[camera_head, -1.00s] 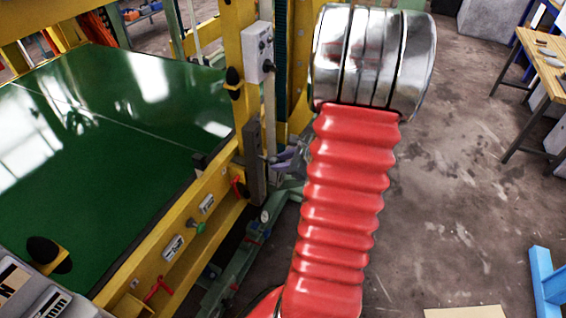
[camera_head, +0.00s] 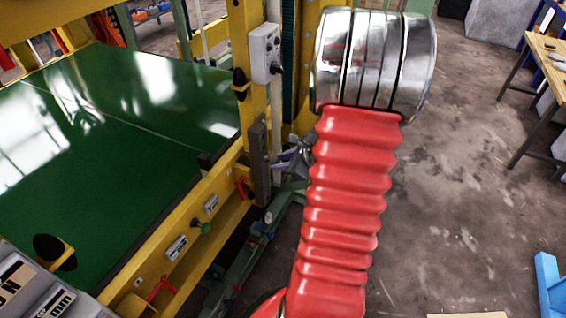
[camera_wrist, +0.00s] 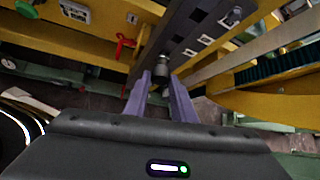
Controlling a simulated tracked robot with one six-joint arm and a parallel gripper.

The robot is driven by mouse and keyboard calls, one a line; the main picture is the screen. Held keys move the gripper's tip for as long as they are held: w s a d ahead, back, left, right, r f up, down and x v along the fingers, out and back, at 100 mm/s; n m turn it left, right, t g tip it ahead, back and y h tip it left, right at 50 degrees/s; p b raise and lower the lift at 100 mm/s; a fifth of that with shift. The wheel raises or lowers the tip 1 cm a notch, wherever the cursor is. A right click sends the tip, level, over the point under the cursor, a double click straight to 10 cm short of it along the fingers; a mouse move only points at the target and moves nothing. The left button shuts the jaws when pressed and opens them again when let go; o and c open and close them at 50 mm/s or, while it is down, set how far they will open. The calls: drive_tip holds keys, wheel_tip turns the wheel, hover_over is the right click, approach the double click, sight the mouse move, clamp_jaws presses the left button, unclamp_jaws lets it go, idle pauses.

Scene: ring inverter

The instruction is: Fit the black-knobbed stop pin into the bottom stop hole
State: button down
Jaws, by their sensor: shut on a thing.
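The dark stop bar (camera_head: 259,165) stands upright against the yellow frame in the head view. It also shows in the wrist view (camera_wrist: 182,42), with several pale square openings along it. My gripper (camera_head: 290,158) is just right of the bar's lower part in the head view, partly hidden by my arm. In the wrist view its two purple fingers (camera_wrist: 160,78) are closed around a small part. That part, a grey metal stop pin (camera_wrist: 161,65), points at the bar's near end. Its black knob is not clear between the fingers, and I cannot tell whether its tip is in a hole.
A yellow frame with a green panel (camera_head: 100,150) fills the left. A red handle (camera_wrist: 122,47) and a green knob (camera_head: 202,227) stick out from the frame's front beam. A grey control box (camera_head: 264,52) is above the bar. The floor at right is open, with a workbench (camera_head: 548,75) beyond.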

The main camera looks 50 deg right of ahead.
drive_tip(key=shift+w+a, duration=0.1)
drive_tip(key=shift+w, duration=0.1)
drive_tip(key=c, duration=1.4)
unclamp_jaws()
drive_tip(key=v, duration=1.3)
drive_tip(key=shift+s+r, duration=0.2)
drive_tip(key=shift+r, duration=0.05)
